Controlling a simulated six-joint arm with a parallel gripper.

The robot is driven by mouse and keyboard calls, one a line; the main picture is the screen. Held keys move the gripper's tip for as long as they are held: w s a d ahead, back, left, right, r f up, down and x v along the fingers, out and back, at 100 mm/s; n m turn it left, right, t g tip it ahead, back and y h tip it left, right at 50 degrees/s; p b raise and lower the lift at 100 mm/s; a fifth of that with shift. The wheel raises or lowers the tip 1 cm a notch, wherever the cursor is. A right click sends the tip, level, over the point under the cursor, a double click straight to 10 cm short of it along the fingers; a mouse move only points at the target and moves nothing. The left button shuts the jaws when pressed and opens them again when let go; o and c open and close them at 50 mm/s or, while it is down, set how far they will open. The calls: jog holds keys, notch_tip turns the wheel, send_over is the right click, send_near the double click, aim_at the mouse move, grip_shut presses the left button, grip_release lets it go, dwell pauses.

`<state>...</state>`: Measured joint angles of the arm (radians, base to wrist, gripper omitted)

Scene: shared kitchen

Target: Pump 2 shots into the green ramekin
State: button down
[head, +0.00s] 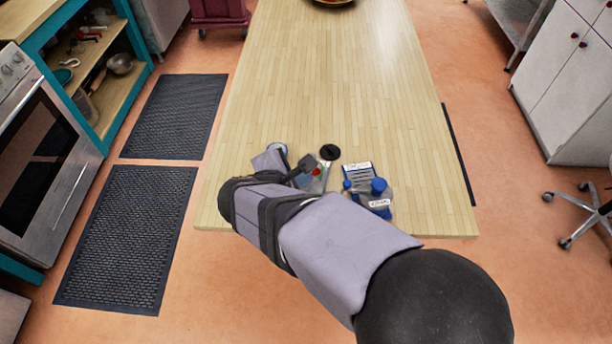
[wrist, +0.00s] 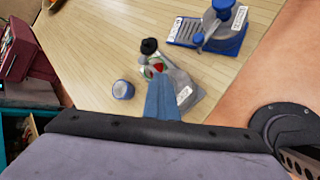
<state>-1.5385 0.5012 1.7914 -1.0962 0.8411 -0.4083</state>
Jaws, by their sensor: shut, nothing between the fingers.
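My gripper (wrist: 161,82) shows in the wrist view as a narrow blue-grey piece, shut and empty. Its tip overlaps the lower part of a bottle with a black top (wrist: 149,46) and a green and red label; I cannot tell whether they touch. In the head view the bottle's black top (head: 330,152) shows just beyond my arm. A small blue cup with a pale inside (wrist: 123,90) stands to the left of the bottle. I cannot make out a green ramekin; my arm hides part of the table's near end.
A blue-topped container (head: 379,190) and a labelled item (head: 357,174) stand to the right of my arm, on the wooden table (head: 330,60). A grey piece with a white label (wrist: 184,95) is beside the gripper tip. The middle of the table is clear.

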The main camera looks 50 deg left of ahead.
jog(key=shift+r, duration=0.1)
jog(key=shift+r+p, duration=1.3)
jog(key=shift+r, duration=0.2)
notch_tip(320, 180, up, 6)
jog(key=p, duration=0.4)
jog(key=shift+p, duration=0.3)
dwell(0.4)
